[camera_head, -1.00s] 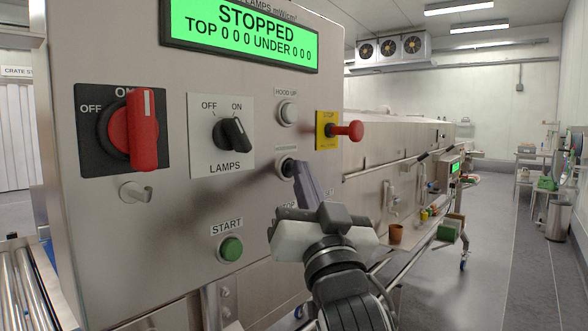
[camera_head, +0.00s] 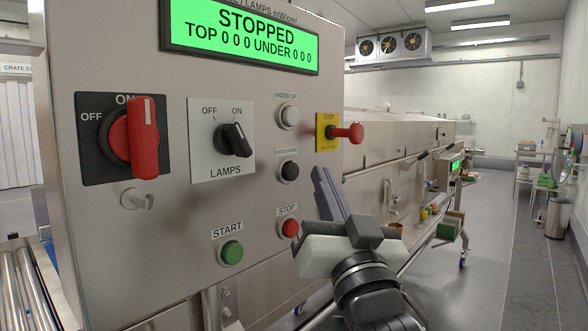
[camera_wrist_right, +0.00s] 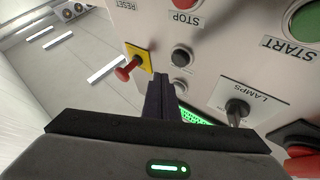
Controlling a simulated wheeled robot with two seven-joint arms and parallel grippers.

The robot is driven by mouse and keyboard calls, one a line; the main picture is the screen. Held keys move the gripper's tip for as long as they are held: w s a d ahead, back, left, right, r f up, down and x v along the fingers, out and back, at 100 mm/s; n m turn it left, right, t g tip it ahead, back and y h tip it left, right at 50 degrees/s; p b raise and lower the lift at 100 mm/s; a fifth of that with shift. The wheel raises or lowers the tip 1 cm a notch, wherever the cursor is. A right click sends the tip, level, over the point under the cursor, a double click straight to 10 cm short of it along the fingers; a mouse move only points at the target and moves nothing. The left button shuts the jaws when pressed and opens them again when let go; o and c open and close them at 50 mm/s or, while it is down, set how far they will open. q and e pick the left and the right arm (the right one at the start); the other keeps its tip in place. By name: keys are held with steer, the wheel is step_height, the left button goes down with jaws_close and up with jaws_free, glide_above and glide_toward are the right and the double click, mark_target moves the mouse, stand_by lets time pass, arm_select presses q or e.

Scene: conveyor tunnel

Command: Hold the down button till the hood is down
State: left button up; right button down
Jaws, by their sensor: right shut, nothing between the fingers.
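The black hood-down button (camera_head: 289,171) is on the steel control panel (camera_head: 130,250), uncovered, under the grey hood-up button (camera_head: 288,116). My right gripper (camera_head: 322,178) is shut and empty, to the right of the black button and apart from it. In the right wrist view the shut fingers (camera_wrist_right: 160,92) point at the panel, beside the black button (camera_wrist_right: 181,57). The long steel hood (camera_head: 400,130) lies along the tunnel behind the panel; I see no clear gap under it. My left gripper is out of view.
A red emergency stop knob (camera_head: 350,132) sticks out on a yellow plate near my right fingers. The red stop button (camera_head: 290,228) and green start button (camera_head: 232,252) are lower. The display (camera_head: 240,40) reads STOPPED. Open floor (camera_head: 490,250) lies to the right.

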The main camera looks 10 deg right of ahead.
steer(key=shift+s+d, duration=0.9)
steer(key=shift+s, duration=0.25)
step_height(320, 180, down, 36)
steer(key=a+n+g+y, duration=0.1)
steer(key=n+g+y, duration=0.15)
steer(key=g, duration=0.55)
steer(key=s+f+n+g, duration=0.1)
steer(key=s+f+g, duration=0.2)
steer(key=s+f, duration=0.8)
steer(key=s+d+f+n+g, duration=0.1)
steer(key=s+f+g, duration=0.2)
steer(key=s+f, duration=0.9)
step_height(320, 180, down, 4)
steer(key=shift+f+g, duration=0.25)
steer(key=shift+g, duration=0.15)
steer(key=shift+d, duration=0.1)
